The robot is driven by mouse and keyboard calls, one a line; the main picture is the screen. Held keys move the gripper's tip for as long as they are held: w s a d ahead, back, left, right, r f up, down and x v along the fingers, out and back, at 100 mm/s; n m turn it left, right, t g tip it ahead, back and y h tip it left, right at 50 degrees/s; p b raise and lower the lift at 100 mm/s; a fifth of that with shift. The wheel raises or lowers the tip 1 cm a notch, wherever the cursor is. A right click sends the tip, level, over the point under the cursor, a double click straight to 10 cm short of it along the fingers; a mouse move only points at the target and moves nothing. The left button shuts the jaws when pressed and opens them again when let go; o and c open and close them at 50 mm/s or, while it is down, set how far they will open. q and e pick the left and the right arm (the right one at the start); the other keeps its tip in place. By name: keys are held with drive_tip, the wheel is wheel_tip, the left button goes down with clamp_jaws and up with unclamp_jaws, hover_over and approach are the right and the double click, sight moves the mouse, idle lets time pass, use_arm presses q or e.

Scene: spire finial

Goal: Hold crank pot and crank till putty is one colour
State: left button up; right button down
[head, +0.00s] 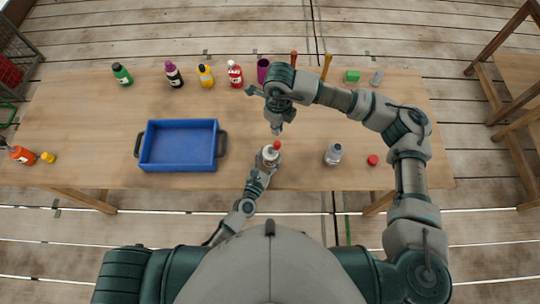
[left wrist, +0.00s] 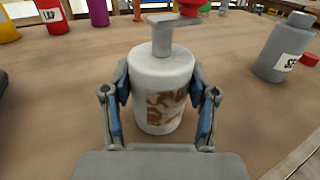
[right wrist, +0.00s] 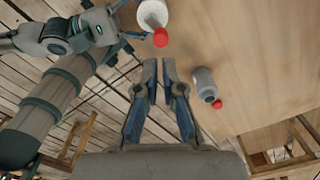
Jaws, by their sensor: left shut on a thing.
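The crank pot (head: 270,158) is a white cylinder near the table's front edge, with a grey crank on top and a red knob (head: 277,145). Its window (left wrist: 165,105) shows brown and white swirled putty. My left gripper (head: 266,166) is shut around the pot's body, one finger on each side in the left wrist view; the pot looks upright. My right gripper (head: 276,130) hangs just behind the knob in the head view, apart from it. In the right wrist view its fingertips (right wrist: 160,64) have a narrow empty gap, with the red knob (right wrist: 160,38) beyond them.
A grey bottle (head: 333,154) and a red cap (head: 373,160) lie to the right of the pot. A blue tray (head: 180,146) is at left. The table between tray and pot is clear.

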sight(270, 157)
drive_tip(key=w+a+f+n, duration=0.1)
drive_tip(key=w+f+n, duration=0.2)
drive_tip(key=f+n, duration=0.3)
drive_tip(key=shift+w+a+f+n, duration=0.2)
drive_tip(key=shift+a+f+n, duration=0.15)
drive_tip(key=shift+f, duration=0.5)
drive_tip(key=shift+f, duration=0.15)
idle(1.1)
drive_tip(key=shift+f, duration=1.35)
drive_tip(key=shift+s, duration=0.1)
drive_tip(key=shift+s+d, duration=0.3)
drive_tip(key=shift+s, duration=0.2)
